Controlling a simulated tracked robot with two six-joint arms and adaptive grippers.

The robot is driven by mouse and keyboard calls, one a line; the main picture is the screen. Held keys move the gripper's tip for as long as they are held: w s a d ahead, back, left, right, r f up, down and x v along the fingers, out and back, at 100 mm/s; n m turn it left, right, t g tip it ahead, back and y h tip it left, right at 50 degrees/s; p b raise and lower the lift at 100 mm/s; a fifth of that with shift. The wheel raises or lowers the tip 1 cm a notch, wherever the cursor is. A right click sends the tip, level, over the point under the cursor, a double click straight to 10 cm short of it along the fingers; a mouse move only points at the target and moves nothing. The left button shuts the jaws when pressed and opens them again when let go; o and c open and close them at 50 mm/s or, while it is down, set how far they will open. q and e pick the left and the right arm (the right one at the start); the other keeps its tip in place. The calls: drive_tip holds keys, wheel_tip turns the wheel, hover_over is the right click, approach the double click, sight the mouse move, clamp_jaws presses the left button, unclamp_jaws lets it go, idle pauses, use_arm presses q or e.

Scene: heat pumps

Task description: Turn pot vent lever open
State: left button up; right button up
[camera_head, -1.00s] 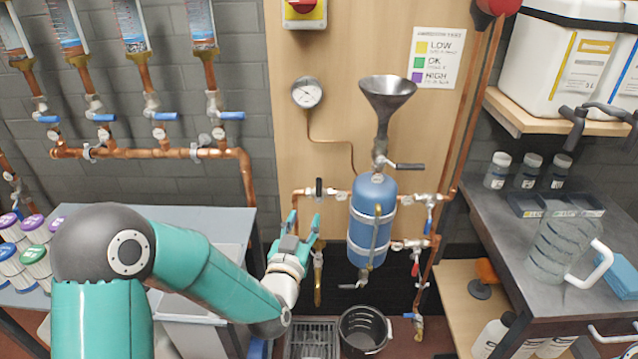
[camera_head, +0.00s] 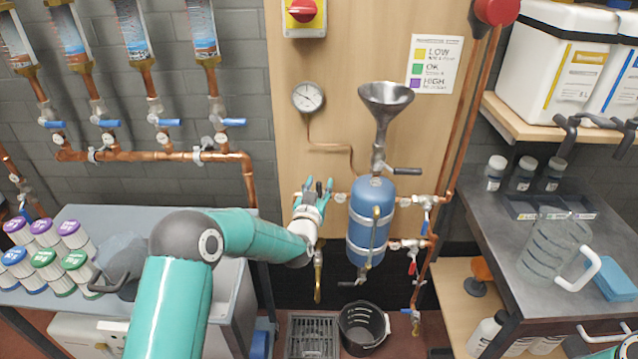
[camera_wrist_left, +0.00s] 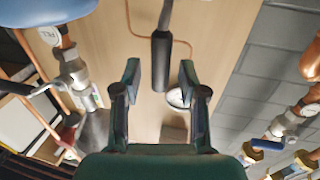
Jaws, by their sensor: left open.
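A black lever (camera_wrist_left: 161,62) on a grey stem shows in the left wrist view, in line with the gap between my left gripper's fingertips (camera_wrist_left: 160,78). I see space on both sides of it; whether it is fully between the fingers is unclear. In the head view my left gripper (camera_head: 316,191) is open in front of the pipe left of the blue pot (camera_head: 367,247) and hides that lever. The pot has a funnel (camera_head: 386,100) above it and another black lever (camera_head: 407,171) at its neck. My right gripper is not in view.
A round gauge (camera_head: 308,97) is on the wooden panel above my gripper. Copper pipes with several valves run right of the pot. A black bucket (camera_head: 363,328) and a drain grate (camera_head: 313,337) are below. A bench (camera_head: 520,245) stands right.

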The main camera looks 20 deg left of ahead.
use_arm(q)
drive_tip(key=shift+w, duration=0.15)
clamp_jaws()
idle(0.4)
